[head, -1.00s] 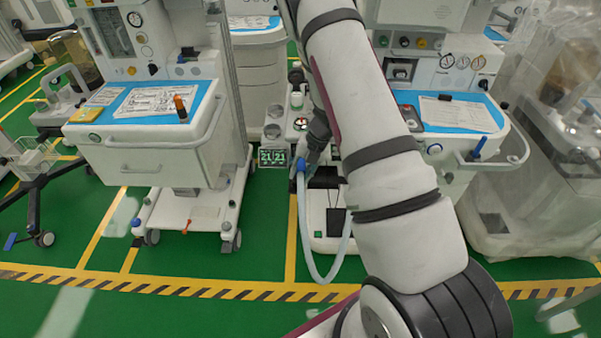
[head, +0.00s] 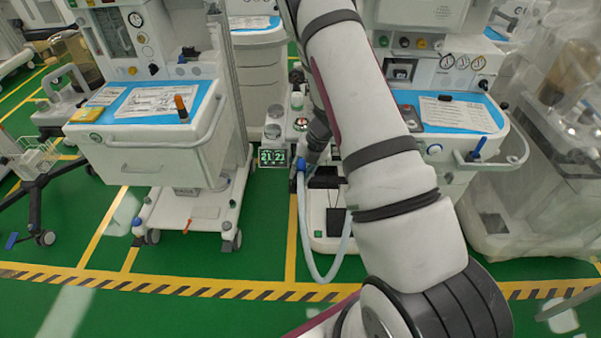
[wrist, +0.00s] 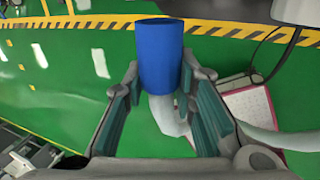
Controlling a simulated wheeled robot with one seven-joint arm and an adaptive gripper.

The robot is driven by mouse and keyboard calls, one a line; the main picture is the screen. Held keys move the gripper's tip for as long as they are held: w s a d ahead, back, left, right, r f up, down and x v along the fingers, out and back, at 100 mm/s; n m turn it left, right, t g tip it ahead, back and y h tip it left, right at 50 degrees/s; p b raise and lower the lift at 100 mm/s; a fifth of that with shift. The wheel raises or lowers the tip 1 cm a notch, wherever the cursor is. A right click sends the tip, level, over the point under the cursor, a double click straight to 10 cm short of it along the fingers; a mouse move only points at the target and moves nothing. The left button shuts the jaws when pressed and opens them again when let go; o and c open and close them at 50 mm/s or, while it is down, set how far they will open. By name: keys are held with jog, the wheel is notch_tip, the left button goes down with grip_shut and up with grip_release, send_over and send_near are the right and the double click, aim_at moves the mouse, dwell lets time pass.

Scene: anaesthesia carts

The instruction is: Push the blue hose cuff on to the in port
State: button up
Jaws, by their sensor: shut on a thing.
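The blue hose cuff (wrist: 160,58) stands between the fingertips in the wrist view, with the pale hose (wrist: 168,115) running from it. My gripper (wrist: 160,80) is shut on the cuff, a finger on either side. In the head view the gripper (head: 309,158) is small and partly hidden by my arm, beside the cart in the middle. The cuff (head: 299,157) shows there as a small blue patch, and the hose (head: 307,240) hangs below it in a loop near the floor. I cannot make out the in port in either view.
A small display (head: 272,157) reading 21 21 is just left of the gripper. A white cart (head: 150,150) with a drawer stands to the left. Another cart (head: 455,115) with a side rail stands to the right. Green floor (head: 250,255) is open in front.

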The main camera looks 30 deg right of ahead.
jog(key=shift+w+d+b, duration=0.35)
jog(key=shift+w+d, duration=0.05)
jog(key=shift+w, duration=0.25)
jog(key=shift+w+d+b, duration=0.35)
jog(key=shift+w, duration=0.25)
dwell(0.6)
jog(key=o, duration=1.1)
jog(key=v, duration=1.2)
